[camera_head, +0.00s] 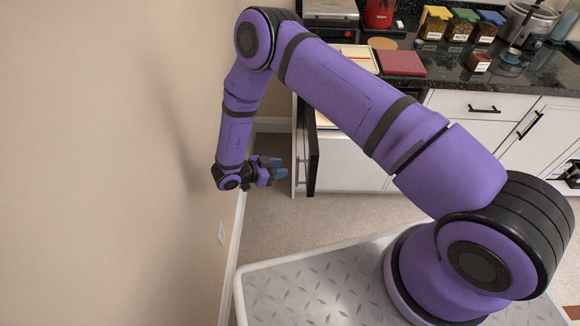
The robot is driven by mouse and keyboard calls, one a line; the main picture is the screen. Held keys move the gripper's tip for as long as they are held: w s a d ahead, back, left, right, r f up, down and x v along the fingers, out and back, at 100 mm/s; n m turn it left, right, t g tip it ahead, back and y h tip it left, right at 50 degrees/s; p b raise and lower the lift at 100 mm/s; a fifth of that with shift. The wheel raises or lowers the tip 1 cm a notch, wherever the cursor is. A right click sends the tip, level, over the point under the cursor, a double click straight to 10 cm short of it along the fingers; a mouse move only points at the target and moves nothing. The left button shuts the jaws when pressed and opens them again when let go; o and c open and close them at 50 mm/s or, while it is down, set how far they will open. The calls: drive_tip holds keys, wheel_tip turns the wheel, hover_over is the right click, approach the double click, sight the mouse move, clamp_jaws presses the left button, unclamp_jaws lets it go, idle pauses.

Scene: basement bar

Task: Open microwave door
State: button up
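I cannot make out a microwave for certain. A silver, box-like appliance (331,8) at the top edge is cut off by the frame, and I cannot tell what it is. A dark upright panel (313,160) stands out from the left end of the white cabinets; I cannot tell whether it is an appliance door or a drawer front. My gripper (279,168), with blue-grey fingertips, hangs low to the left of this panel, with a small gap seen between them. It appears to hold nothing; its finger opening is too small to judge.
A beige wall (100,160) fills the left, close to my arm. The dark counter (455,70) carries a red book-like item (402,63), several lidded jars, a red appliance (380,12) and a metal pot (527,22). Carpeted floor (320,215) below the cabinets is clear.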

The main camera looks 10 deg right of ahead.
drive_tip(key=shift+v, duration=1.55)
